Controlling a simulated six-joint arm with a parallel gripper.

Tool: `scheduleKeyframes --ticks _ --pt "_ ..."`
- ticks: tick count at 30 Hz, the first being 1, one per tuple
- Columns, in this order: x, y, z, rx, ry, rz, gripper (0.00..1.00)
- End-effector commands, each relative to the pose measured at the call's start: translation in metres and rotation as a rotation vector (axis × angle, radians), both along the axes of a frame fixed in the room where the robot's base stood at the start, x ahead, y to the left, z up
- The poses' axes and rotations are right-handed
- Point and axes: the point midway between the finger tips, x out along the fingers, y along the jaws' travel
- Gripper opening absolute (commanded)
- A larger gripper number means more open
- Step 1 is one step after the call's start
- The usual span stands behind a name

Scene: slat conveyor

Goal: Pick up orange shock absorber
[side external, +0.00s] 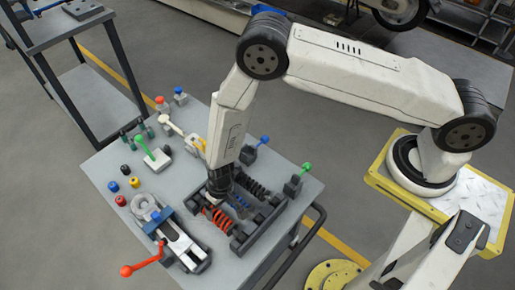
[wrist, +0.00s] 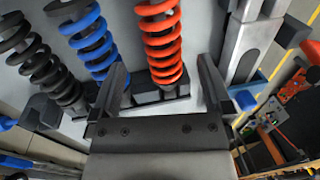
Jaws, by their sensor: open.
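The orange shock absorber (side external: 216,216) lies in a dark rack (side external: 258,226) on the grey cart. In the wrist view the orange shock absorber (wrist: 160,45) has an orange coil over a dark core and a dark end block. My gripper (wrist: 165,75) is open, with one finger on each side of the orange coil's lower end in that picture. I cannot tell whether the fingers touch it. In the side view my gripper (side external: 219,185) is over the rack and partly hides its contents. A blue shock absorber (wrist: 92,42) and a black one (wrist: 45,65) lie to the left.
A vise (side external: 180,240) with a red-orange handle stands close to the rack's left. Several small coloured knobs and levers (side external: 150,155) stand on the cart's left half. The cart top (side external: 105,165) has bare patches between them. A dark shelf stand is at upper left.

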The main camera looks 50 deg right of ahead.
Motion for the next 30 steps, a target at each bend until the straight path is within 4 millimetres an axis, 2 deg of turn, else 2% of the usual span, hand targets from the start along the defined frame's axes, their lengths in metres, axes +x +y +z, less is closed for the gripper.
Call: scheduleKeyframes --ticks 11,24,30 --pt "0.0 0.002 -0.007 0.0 -0.001 0.0 1.0" --pt "0.0 0.009 -0.044 -0.001 0.0 0.0 1.0" --pt "0.0 0.011 -0.053 0.0 -0.001 0.0 1.0"
